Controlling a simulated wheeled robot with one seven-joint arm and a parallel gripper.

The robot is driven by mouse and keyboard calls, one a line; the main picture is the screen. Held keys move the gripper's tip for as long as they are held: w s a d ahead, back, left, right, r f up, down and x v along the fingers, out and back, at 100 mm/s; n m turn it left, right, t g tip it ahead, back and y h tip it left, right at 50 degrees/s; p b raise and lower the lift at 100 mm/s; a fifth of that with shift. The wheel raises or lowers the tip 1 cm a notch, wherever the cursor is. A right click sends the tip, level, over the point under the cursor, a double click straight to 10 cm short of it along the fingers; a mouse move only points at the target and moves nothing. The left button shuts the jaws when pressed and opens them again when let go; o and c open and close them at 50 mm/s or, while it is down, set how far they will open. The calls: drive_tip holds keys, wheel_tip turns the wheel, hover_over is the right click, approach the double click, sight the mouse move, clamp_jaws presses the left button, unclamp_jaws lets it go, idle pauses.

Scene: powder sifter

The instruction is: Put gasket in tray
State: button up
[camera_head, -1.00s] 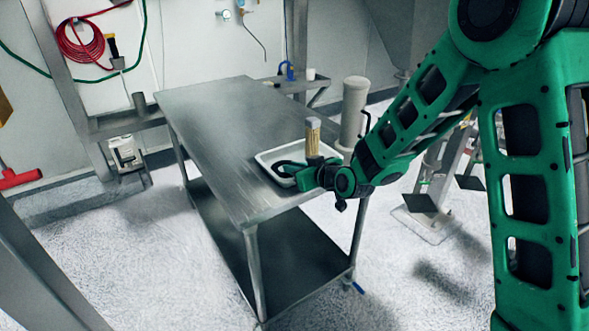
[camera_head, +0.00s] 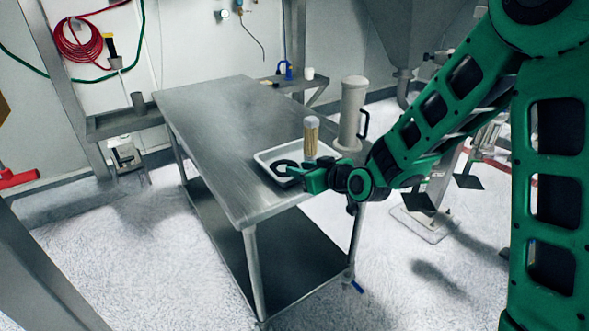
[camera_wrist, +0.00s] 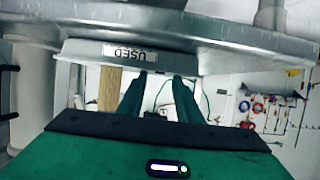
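The gasket (camera_head: 285,167), a black ring, lies in the white tray (camera_head: 262,156) at the near right corner of the metal table. My gripper (camera_head: 292,171) is at the tray's near side, close beside the gasket in the picture. In the wrist view the two fingers of my gripper (camera_wrist: 160,90) stand apart with nothing visible between them. That view shows the tray's edge with an upside-down "USED" label (camera_wrist: 138,53). The gasket cannot be made out in the wrist view.
A tan brush-like object (camera_head: 311,138) stands upright at the tray. A tall pale cylinder with a dark handle (camera_head: 352,112) stands at the table's right edge. The rest of the metal tabletop (camera_head: 210,120) is clear. A side shelf behind holds a blue item (camera_head: 286,70).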

drive_tip(key=v, duration=0.7)
drive_tip(key=shift+s+d, duration=0.15)
drive_tip(key=s+d+f+m+g+h, duration=0.1)
drive_tip(key=s+d+m+g+h, duration=0.3)
drive_tip(key=d, duration=0.8)
drive_tip(key=s+d+f+m+g+h, duration=0.15)
drive_tip(key=s+d, duration=0.45)
drive_tip(key=d, duration=0.6)
drive_tip(key=s+d+r+m+g+h, duration=0.1)
drive_tip(key=s+d+m, duration=0.3)
drive_tip(key=s, duration=0.7)
drive_tip(key=s+d+r+m+g, duration=0.2)
drive_tip(key=s+d, duration=0.4)
drive_tip(key=s, duration=0.6)
drive_tip(key=m+g, duration=0.1)
drive_tip(key=g, duration=0.1)
drive_tip(key=shift+s+d+r+m+g+h, duration=0.25)
drive_tip(key=shift+d+m+g+h, duration=0.1)
drive_tip(key=shift+d, duration=0.05)
